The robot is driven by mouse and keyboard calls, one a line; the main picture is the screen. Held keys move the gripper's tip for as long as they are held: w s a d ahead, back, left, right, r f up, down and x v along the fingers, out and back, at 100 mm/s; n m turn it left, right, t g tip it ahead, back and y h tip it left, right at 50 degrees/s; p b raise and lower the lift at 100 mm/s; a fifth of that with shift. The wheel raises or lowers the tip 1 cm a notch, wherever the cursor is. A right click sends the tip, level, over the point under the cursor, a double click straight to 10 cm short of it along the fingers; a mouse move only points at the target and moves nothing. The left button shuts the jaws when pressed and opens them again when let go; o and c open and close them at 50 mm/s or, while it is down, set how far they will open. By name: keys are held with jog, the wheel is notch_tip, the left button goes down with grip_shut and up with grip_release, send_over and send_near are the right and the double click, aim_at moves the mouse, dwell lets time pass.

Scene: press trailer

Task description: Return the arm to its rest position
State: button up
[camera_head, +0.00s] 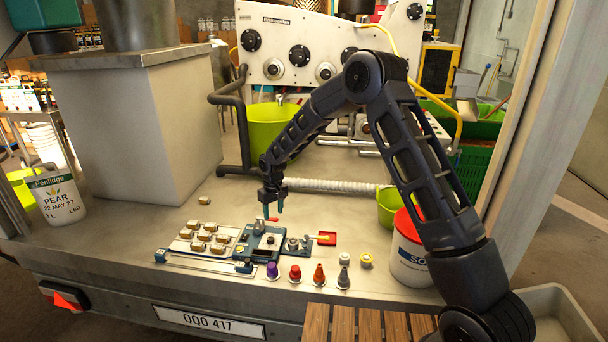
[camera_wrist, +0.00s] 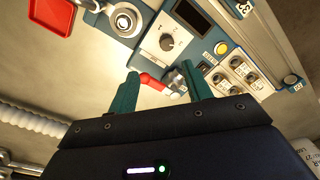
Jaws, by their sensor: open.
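My gripper (camera_head: 272,211) hangs above the blue-framed device on the trailer bed, at the end of my bent dark arm. In the wrist view its two green fingers (camera_wrist: 160,93) are apart with nothing held between them. The blue device (camera_head: 258,243) has a pale panel with a black knob (camera_wrist: 167,42), a yellow button and a red-handled lever (camera_wrist: 153,82). The lever shows beyond the fingertips in the wrist view; I cannot tell how far below them it lies.
Several small blocks (camera_head: 204,234) sit on a plate left of the device. Coloured cones and bottles (camera_head: 318,275) stand in front. A red tray (camera_head: 327,238), a green bucket (camera_head: 388,206) and a white tub (camera_head: 409,254) are right. A tall pale block (camera_head: 140,130) stands at the back left.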

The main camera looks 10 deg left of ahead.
jog(key=w+d+r+m+t, duration=0.1)
jog(key=d+r+m+t, duration=0.15)
jog(key=d+r, duration=2)
jog(key=s+d+r+m, duration=0.2)
jog(key=s+d+r, duration=0.2)
jog(key=d, duration=0.4)
jog(key=s+d+r+m, duration=0.1)
jog(key=s+d+r, duration=0.35)
jog(key=d, duration=0.35)
jog(key=s+d+r+m+t, duration=0.1)
jog(key=s+d+m, duration=0.1)
jog(key=s+d, duration=0.6)
jog(key=s+d+r+m+t, duration=0.1)
jog(key=s+d+m, duration=0.1)
jog(key=s+d, duration=0.6)
jog(key=s, duration=0.4)
jog(key=shift+s+r, duration=0.15)
jog(key=shift+s, duration=0.05)
jog(key=shift+a+t, duration=0.1)
jog(key=shift+t, duration=0.15)
